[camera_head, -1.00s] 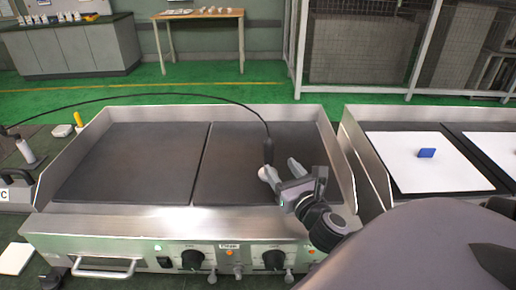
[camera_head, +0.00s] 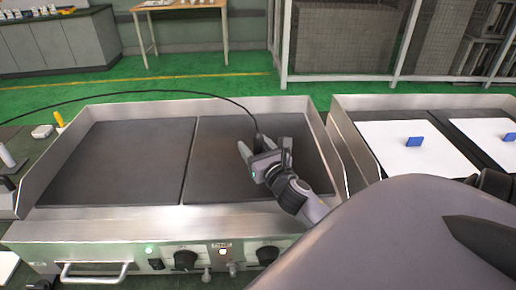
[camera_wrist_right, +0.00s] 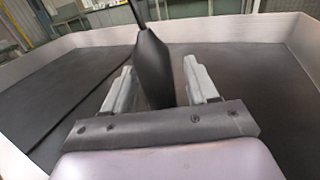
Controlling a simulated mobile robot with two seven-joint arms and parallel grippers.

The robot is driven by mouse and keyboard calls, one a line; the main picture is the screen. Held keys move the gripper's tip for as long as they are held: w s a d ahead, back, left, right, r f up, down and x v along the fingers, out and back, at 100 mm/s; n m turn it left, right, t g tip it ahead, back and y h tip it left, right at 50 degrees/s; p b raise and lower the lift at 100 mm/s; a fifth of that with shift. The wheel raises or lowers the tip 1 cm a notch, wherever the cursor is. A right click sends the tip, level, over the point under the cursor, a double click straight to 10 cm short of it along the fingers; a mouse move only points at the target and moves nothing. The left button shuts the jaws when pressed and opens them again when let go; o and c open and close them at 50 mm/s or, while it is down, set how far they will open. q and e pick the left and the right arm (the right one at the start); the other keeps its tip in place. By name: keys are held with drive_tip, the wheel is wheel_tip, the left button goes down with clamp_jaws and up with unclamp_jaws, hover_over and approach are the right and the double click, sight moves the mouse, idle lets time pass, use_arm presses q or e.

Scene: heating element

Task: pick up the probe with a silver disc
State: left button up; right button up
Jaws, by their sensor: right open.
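The probe has a dark handle (camera_wrist_right: 153,68) with a black cable (camera_head: 150,94) running from its top. It stands upright over the right cooking plate, and its upper end (camera_head: 259,138) shows in the head view. My right gripper (camera_head: 264,149) is open, with one finger on each side of the handle. In the right wrist view the open right gripper (camera_wrist_right: 160,86) has the handle between its fingers, with a gap visible on the right. The silver disc is hidden behind my gripper. My left gripper is not in view.
The griddle has a raised steel rim (camera_head: 85,211) and two dark plates. A second unit on the right bears white sheets (camera_head: 405,158) and blue blocks (camera_head: 414,141). A yellow-handled tool (camera_head: 59,119) lies at the left. The left plate is clear.

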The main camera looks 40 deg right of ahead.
drive_tip(key=shift+w, duration=0.2)
clamp_jaws()
drive_tip(key=shift+r, duration=0.15)
